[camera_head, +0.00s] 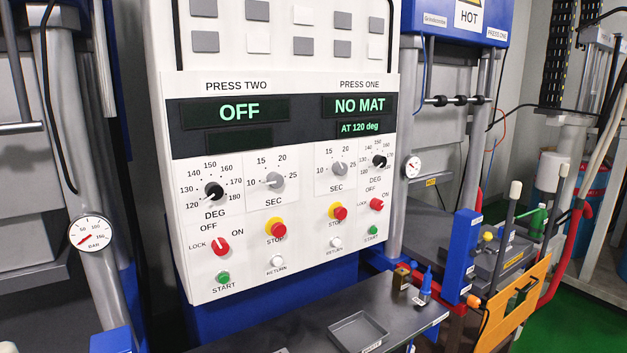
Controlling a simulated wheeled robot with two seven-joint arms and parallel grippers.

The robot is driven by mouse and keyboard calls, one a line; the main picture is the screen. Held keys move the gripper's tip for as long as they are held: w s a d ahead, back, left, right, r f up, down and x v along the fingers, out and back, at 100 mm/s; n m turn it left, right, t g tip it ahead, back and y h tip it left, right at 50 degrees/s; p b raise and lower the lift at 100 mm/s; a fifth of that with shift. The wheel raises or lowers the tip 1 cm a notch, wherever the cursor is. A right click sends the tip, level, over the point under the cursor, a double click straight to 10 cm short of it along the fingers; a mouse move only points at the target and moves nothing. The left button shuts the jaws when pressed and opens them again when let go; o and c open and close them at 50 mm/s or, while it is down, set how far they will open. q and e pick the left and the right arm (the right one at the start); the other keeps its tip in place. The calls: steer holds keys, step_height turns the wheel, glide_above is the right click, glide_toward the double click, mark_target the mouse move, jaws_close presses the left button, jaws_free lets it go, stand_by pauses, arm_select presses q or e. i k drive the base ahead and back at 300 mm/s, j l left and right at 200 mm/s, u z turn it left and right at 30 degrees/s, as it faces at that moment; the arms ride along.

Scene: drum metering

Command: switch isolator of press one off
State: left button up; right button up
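The isolator of press one is a red rotary knob (376,204) on the right half of the white control panel (300,264). The words LOCK, OFF and ON are printed around it. Its pointer seems to lean toward ON, but it is small. The press one display (359,105) reads NO MAT, and the small display (360,128) under it reads AT 120 deg. The matching red isolator (219,246) of press two is on the left half, under a display (239,112) reading OFF. Neither gripper shows in the head view.
Below stands a dark bench (300,325) with a tray (357,334). An orange panel (512,305) is at the right. Space before the panel looks clear.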

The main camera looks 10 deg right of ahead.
mark_target(376, 204)
steer(key=z, duration=1)
